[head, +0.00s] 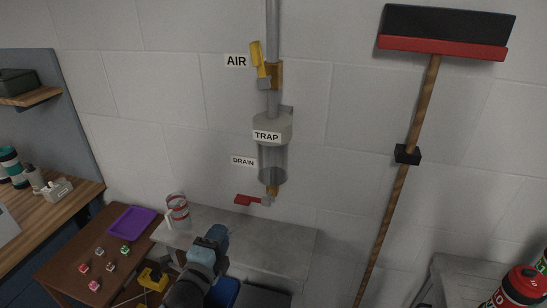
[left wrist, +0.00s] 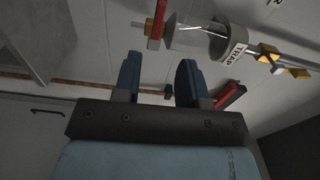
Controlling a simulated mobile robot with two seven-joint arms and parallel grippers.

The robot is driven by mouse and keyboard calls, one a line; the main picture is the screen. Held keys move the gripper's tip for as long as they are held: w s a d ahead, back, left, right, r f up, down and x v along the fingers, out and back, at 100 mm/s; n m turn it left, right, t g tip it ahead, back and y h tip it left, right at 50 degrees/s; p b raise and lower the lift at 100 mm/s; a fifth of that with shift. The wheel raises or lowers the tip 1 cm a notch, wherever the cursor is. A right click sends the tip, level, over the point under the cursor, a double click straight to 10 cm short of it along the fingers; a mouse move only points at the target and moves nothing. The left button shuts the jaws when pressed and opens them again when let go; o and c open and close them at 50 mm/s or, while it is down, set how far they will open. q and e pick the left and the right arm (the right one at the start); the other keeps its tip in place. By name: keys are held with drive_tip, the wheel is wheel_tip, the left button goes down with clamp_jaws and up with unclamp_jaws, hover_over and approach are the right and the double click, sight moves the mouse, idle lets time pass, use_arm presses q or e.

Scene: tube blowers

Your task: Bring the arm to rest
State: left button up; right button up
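My left gripper (head: 214,242) is in front of the grey bench, below the trap and drain. In the left wrist view its two blue fingers (left wrist: 160,78) stand apart with nothing between them. The trap (head: 273,150) hangs on the wall pipe. The yellow air valve handle (head: 257,58) points up along the pipe. The red drain handle (head: 248,200) sticks out to the left, apart from the gripper. My right gripper is not in view.
A striped cup (head: 178,210) stands on the grey bench (head: 285,240). A purple tray (head: 132,222) and several small cubes lie on the brown table (head: 62,262) at left. A red bottle (head: 520,288) stands at the lower right.

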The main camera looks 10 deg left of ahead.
use_arm(q)
drive_tip(key=s+d+f+n+g+h, duration=0.1)
drive_tip(key=s+f+n+g, duration=0.2)
drive_tip(key=s+f+n, duration=0.4)
drive_tip(key=s+d+f+n+g+h, duration=0.1)
drive_tip(key=s+f+n+g, duration=0.3)
drive_tip(key=s+f+n, duration=0.4)
drive_tip(key=s+d+f, duration=0.1)
drive_tip(key=s+f, duration=0.4)
drive_tip(key=f, duration=0.1)
drive_tip(key=shift+s+d+f+n, duration=0.3)
drive_tip(key=shift+f, duration=0.1)
